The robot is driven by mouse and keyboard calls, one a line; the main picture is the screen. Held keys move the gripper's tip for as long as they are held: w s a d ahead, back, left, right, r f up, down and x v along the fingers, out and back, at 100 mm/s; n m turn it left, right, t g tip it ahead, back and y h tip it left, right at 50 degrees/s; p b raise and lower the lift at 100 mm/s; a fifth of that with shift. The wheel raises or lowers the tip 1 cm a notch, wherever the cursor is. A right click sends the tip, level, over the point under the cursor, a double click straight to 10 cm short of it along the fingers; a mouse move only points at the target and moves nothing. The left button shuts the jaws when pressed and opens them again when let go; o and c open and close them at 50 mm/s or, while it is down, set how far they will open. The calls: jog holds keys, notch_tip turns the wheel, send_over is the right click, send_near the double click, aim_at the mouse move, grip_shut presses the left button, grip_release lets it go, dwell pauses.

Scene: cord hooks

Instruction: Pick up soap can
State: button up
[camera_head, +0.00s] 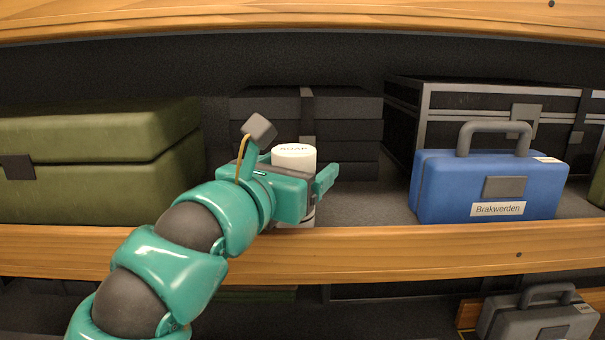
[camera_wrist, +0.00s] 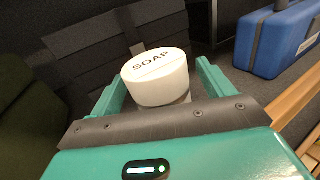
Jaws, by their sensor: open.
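The soap can (camera_head: 294,156) is a white cylinder standing upright on the shelf, near its front edge. In the wrist view its round top with the word SOAP (camera_wrist: 157,75) shows between the two teal fingers. My gripper (camera_head: 293,172) is teal and open, with one finger on each side of the can. I see no clear contact between the fingers and the can. In the head view the gripper body hides the can's middle; in the wrist view the lower part is hidden.
A blue case labelled Brakwerden (camera_head: 487,186) stands to the right. A green case (camera_head: 95,160) is at the left. Stacked black boxes (camera_head: 345,138) stand behind the can. The wooden shelf edge (camera_head: 420,248) runs in front. Bare shelf shows between can and blue case.

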jog(key=shift+s+a, duration=0.1)
jog(key=shift+s, duration=0.15)
jog(key=shift+r, duration=0.1)
jog(key=shift+c, duration=0.9)
jog(key=shift+w, duration=0.1)
jog(key=c, duration=1.1)
jog(key=shift+r, duration=0.1)
